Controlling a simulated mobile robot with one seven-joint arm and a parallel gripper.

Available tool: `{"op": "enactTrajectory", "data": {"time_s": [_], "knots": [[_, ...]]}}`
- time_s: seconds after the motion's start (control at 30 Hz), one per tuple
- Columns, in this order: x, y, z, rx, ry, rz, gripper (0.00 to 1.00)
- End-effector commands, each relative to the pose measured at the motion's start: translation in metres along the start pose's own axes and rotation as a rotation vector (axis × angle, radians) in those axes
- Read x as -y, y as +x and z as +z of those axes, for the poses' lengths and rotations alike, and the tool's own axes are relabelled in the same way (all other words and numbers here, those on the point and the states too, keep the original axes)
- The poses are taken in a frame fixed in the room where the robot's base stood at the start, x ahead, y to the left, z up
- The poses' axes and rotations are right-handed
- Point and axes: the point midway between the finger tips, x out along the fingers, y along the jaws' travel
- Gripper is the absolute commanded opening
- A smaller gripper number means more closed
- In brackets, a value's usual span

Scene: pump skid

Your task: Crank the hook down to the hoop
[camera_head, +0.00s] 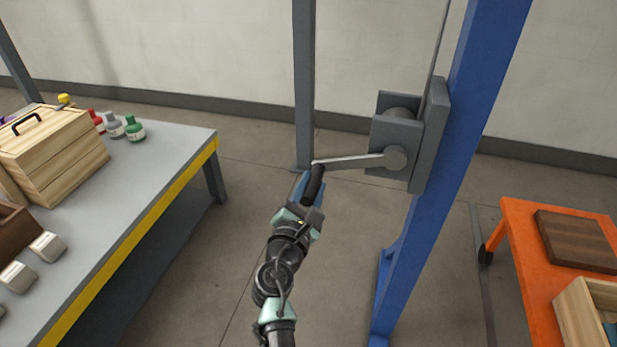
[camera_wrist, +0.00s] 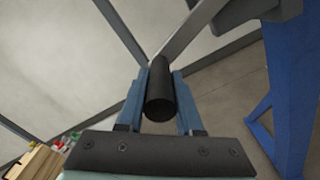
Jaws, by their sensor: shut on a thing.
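A grey hand winch (camera_head: 397,137) is mounted on a blue post (camera_head: 455,150), with a cable (camera_head: 437,45) running up from it. Its crank arm (camera_head: 350,160) points left from the hub, nearly level. A black crank handle (camera_head: 315,184) is at its outer end. My gripper (camera_head: 309,187) is shut on this handle. In the wrist view the black handle (camera_wrist: 161,98) sits between the two blue fingers, and the crank arm (camera_wrist: 188,36) runs up and right from it. The hook and the hoop are not in view.
A grey table (camera_head: 165,160) with a yellow edge stands at left, carrying a wooden box (camera_head: 55,150) and several bottles (camera_head: 134,129). An orange cart (camera_head: 520,235) is at right. A grey post (camera_head: 304,80) stands behind the handle. Floor between is clear.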

Motion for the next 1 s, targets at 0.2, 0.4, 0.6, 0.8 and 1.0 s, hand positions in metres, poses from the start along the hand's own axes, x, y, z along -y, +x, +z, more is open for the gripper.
{"op": "enactTrajectory", "data": {"time_s": [0.2,0.4,0.6,0.8,1.0], "knots": [[0.016,-0.001,-0.011,-0.002,-0.108,0.0,0.0],[0.023,-0.001,-0.014,-0.002,-0.157,0.0,0.0],[0.025,0.0,-0.014,-0.002,-0.171,-0.001,0.0],[0.025,0.0,-0.014,-0.002,-0.17,-0.002,0.0],[0.025,0.0,-0.013,-0.001,-0.168,-0.002,0.55]]}}
